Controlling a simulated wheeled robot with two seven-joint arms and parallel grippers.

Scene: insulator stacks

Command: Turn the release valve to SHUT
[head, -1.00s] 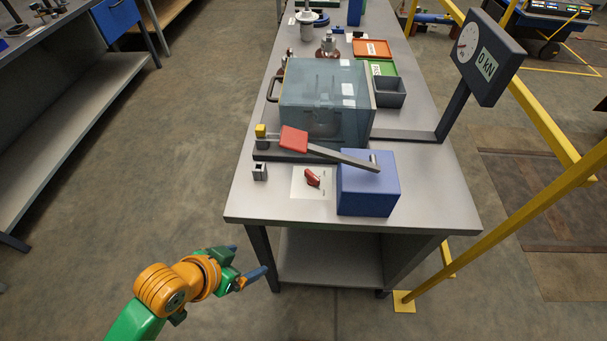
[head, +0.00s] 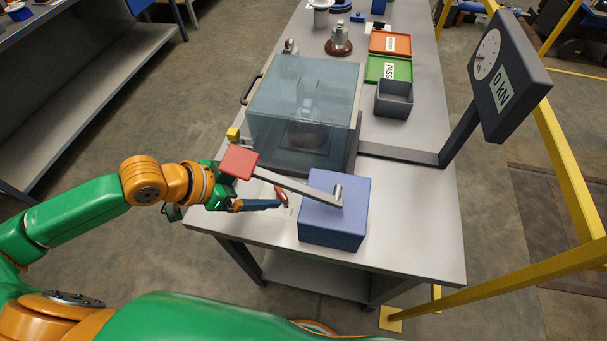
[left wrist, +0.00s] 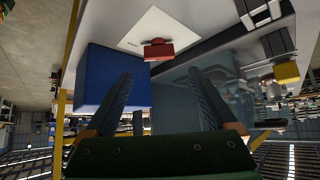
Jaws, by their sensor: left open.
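The release valve, a small red handle (head: 281,195), sits by a white card on the near end of the bench, left of the blue box. In the left wrist view the red handle (left wrist: 158,49) stands on the white card (left wrist: 148,30), ahead of the fingers and roughly centred between them. My left gripper (head: 256,194) is open and beside the handle, with a gap in the left wrist view (left wrist: 160,88). The lever and the gripper partly cover the card in the head view; I cannot read which position the handle points to. My right gripper is not in view.
The blue box (head: 333,226) carries a long grey lever with a red grip (head: 239,162), which hangs over my left gripper. A clear-walled chamber (head: 290,100) stands behind. A gauge display (head: 507,75) reads 0 kN at the right. A yellow rail runs along the right.

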